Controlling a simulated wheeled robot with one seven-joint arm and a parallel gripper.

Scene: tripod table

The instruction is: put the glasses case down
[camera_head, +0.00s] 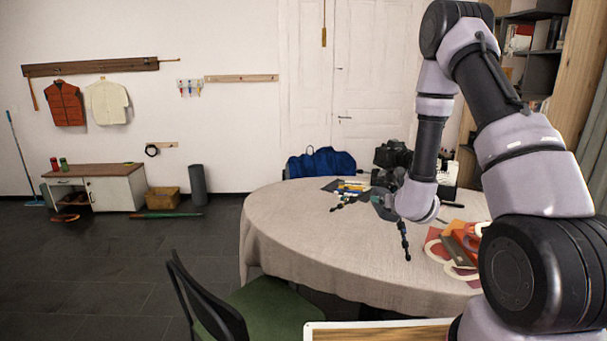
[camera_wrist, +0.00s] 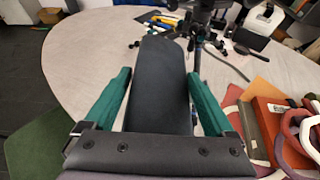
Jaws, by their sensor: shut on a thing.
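The glasses case is a long dark grey block (camera_wrist: 162,78) between the green fingers of my gripper (camera_wrist: 157,84) in the wrist view. The fingers are shut on its sides, and its far end points toward the table's back. It is over the pale cloth of the round table (camera_head: 300,235); I cannot tell whether it touches the cloth. In the head view my wrist hides most of the gripper and case.
A black camera on a tripod (camera_head: 393,154) stands close by, its legs spread on the table. Orange and red folders with rings (camera_head: 458,246) lie at the right. Pens (camera_head: 350,186) lie at the back. The table's left part is clear. A green-seated chair (camera_head: 262,312) stands in front.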

